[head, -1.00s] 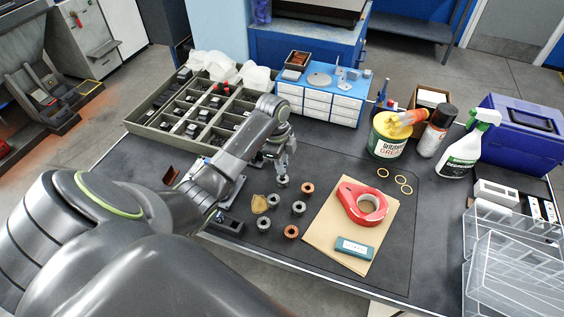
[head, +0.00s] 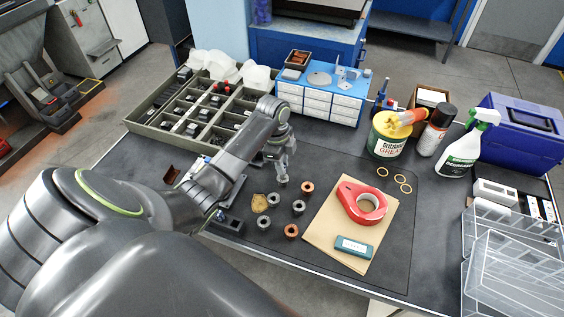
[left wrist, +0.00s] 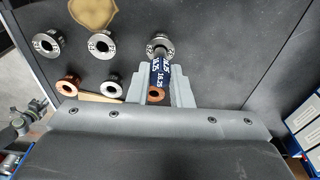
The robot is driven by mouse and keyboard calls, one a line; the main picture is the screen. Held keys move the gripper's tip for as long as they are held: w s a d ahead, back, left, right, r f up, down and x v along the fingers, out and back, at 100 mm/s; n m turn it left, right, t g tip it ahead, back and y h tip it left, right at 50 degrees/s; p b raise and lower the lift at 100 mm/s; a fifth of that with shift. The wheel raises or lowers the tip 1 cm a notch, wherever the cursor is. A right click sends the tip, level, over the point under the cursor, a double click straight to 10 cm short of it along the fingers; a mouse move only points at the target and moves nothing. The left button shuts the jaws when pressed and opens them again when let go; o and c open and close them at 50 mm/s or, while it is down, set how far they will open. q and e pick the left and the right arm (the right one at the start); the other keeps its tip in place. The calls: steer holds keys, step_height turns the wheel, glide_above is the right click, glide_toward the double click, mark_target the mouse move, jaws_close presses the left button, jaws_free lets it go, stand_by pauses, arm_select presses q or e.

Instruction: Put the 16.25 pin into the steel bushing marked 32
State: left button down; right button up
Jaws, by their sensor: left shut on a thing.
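My left gripper (left wrist: 160,82) is shut on the 16.25 pin (left wrist: 161,71), which has a dark blue band with white figures. In the left wrist view the pin's far end overlaps a steel bushing (left wrist: 160,40); I cannot tell whether it is inside the bore. In the head view my left gripper (head: 282,172) is right over that bushing. Two steel bushings stand to its left in the wrist view, one far left (left wrist: 46,43) and one in the middle (left wrist: 101,45). Another steel bushing (left wrist: 112,84) is nearer. The rim marks are too small to read surely. My right gripper is not in view.
Two copper bushings, one right of the gripper (head: 307,187) and one nearer (head: 291,231), stand close by. A tan patch (head: 259,203) lies at left. A red tape dispenser (head: 347,190) lies on brown paper at right. A compartment tray (head: 150,135) stands behind.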

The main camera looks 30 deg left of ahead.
arm_select(q)
steer(key=shift+f+b, duration=0.55)
steer(key=shift+f, duration=1.05)
steer(key=c, duration=1.2)
jaws_free()
steer(key=shift+c, duration=0.2)
steer(key=shift+r, duration=0.15)
step_height(320, 180, up, 17)
steer(key=a+p, duration=0.2)
steer(key=p, duration=0.3)
steer(key=shift+s+p, duration=0.25)
steer(key=shift+p, duration=0.15)
